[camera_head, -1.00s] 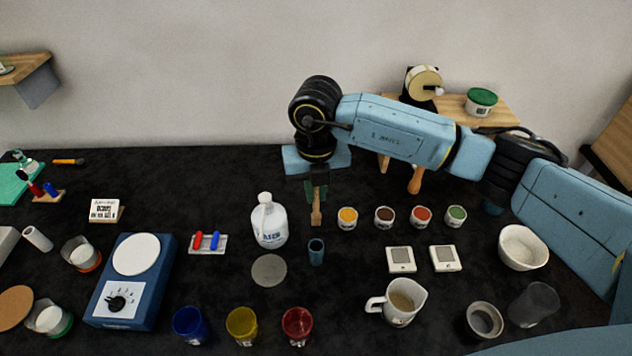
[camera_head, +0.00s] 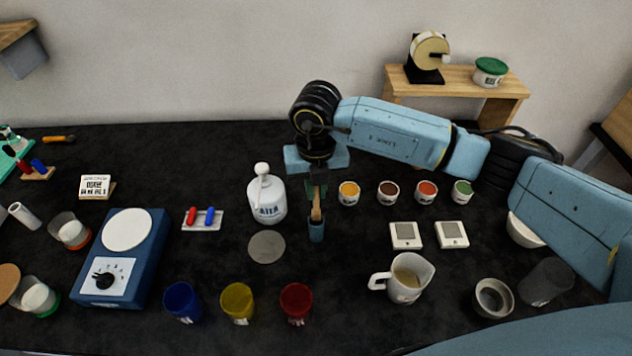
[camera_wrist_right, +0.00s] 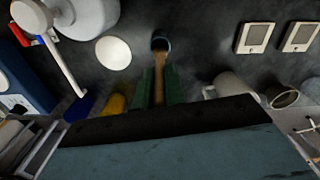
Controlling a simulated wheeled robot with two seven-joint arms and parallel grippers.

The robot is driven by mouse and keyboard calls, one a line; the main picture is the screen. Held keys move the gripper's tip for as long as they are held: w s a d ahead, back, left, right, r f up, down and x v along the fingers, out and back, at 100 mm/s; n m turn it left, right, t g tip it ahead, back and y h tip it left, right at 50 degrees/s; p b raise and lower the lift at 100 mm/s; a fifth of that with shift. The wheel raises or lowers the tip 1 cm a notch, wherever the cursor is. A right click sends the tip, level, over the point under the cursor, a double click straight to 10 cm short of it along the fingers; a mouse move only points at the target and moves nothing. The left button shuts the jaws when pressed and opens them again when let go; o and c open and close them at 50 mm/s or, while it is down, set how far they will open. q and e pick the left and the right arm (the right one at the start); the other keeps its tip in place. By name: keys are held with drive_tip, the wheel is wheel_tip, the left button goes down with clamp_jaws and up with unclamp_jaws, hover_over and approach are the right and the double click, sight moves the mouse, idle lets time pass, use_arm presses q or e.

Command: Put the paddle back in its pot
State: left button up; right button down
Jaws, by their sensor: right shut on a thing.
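The wooden paddle (camera_head: 316,207) hangs upright in my right gripper (camera_head: 317,188), between its green fingers. The pot (camera_head: 316,231), a small dark teal cup, stands upright on the black table directly below. The paddle's lower end is at the pot's mouth and looks to be just inside it; how deep, I cannot tell. In the right wrist view the paddle (camera_wrist_right: 159,85) runs from between the fingers (camera_wrist_right: 160,84) to the opening of the pot (camera_wrist_right: 161,40). The paddle's upper part is hidden by the gripper. My left gripper is out of view.
A white bottle (camera_head: 267,200) stands close left of the pot, with a grey disc (camera_head: 266,247) in front of it. Several small colour pots, starting with a yellow one (camera_head: 349,193), line up to the right. A beaker (camera_head: 408,278) stands front right.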

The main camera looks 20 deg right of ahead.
sight(316, 208)
drive_tip(key=shift+f+b, duration=0.95)
drive_tip(key=shift+f, duration=0.75)
drive_tip(key=c, duration=1.4)
unclamp_jaws()
